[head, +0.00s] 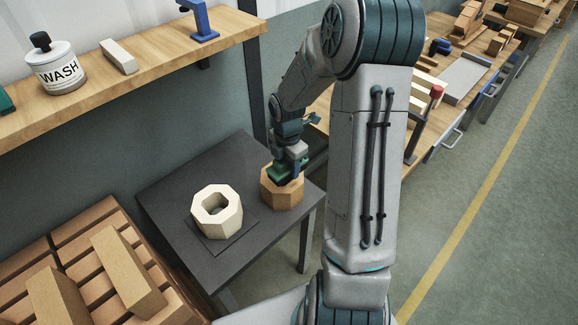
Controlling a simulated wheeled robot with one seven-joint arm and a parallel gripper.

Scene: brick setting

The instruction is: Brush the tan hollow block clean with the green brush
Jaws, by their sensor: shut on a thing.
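The tan hollow block (282,194) stands upright on the dark table, near its right edge. My gripper (290,164) is right above it, pointing down, and is shut on the green brush (279,173). The brush is at the top of the tan block and covers part of its opening. Whether the bristles touch the block is too small to tell. My fingertips are partly hidden by the wrist and the brush.
A cream hollow block (217,211) stands on a dark square mat (246,236) left of the tan block. The dark table (165,197) has free room at the back. A shelf (122,82) with a WASH jar (55,70) hangs above. Stacked bricks (127,268) lie at lower left.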

